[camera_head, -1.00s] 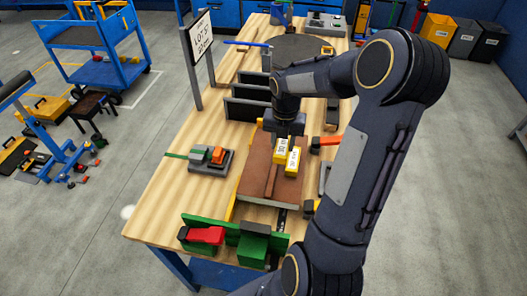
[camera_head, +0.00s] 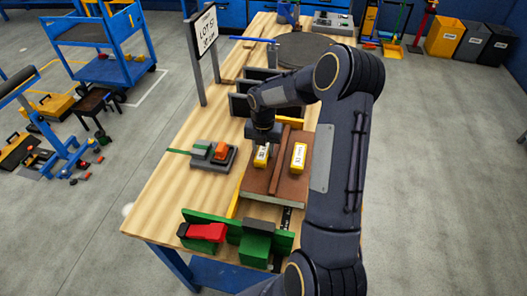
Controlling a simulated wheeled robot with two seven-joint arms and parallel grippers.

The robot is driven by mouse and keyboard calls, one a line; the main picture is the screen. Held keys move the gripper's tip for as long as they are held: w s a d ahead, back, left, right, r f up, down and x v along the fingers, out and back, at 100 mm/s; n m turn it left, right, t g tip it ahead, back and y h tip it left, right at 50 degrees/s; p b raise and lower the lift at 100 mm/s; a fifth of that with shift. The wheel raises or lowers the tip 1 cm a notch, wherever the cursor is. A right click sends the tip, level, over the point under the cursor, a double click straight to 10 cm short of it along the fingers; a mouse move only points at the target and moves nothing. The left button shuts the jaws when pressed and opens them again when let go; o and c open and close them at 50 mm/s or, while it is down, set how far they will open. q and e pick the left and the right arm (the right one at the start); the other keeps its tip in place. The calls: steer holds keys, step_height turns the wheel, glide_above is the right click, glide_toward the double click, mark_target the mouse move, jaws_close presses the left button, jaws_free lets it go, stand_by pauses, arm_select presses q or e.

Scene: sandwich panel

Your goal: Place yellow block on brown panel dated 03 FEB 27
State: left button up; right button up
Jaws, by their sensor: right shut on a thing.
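The brown panel (camera_head: 271,182) lies on the wooden table, with a raised brown strip (camera_head: 279,160) running along it. My right gripper (camera_head: 262,143) reaches down over the left part of the panel and is shut on a yellow block (camera_head: 261,156) with a white label. I cannot tell whether this block touches the panel. A second yellow block (camera_head: 299,157) with a white label lies on the panel, right of the strip, apart from the gripper. The label writing is too small to read, and I see no readable date on the panel. My left gripper is not in view.
A grey tray (camera_head: 228,162) with green and orange pieces stands left of the panel. A green fixture (camera_head: 230,235) with a red part is in front. A sign (camera_head: 206,36) stands at the table's left edge. Bare tabletop (camera_head: 165,205) lies at left.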

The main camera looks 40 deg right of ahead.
mark_target(263, 149)
steer(key=o, duration=1)
steer(key=shift+o, duration=0.2)
steer(key=shift+r, duration=0.1)
step_height(263, 149, up, 11)
steer(key=b, duration=0.1)
steer(key=s+a+r+m+t, duration=0.1)
steer(key=s+a+r+m, duration=0.4)
steer(key=r+m, duration=0.1)
steer(key=s+a+m+t+y, duration=0.2)
steer(key=s+a+m, duration=0.5)
steer(key=s+m, duration=0.2)
steer(key=s+a+f+m+t+y, duration=0.1)
steer(key=s+a+m+t, duration=0.1)
steer(key=s+a+m, duration=0.5)
steer(key=s+m, duration=0.3)
steer(key=m, duration=0.2)
steer(key=shift+a+m+t+y, duration=0.2)
steer(key=shift+m+t+y, duration=0.1)
steer(key=shift+y, duration=0.1)
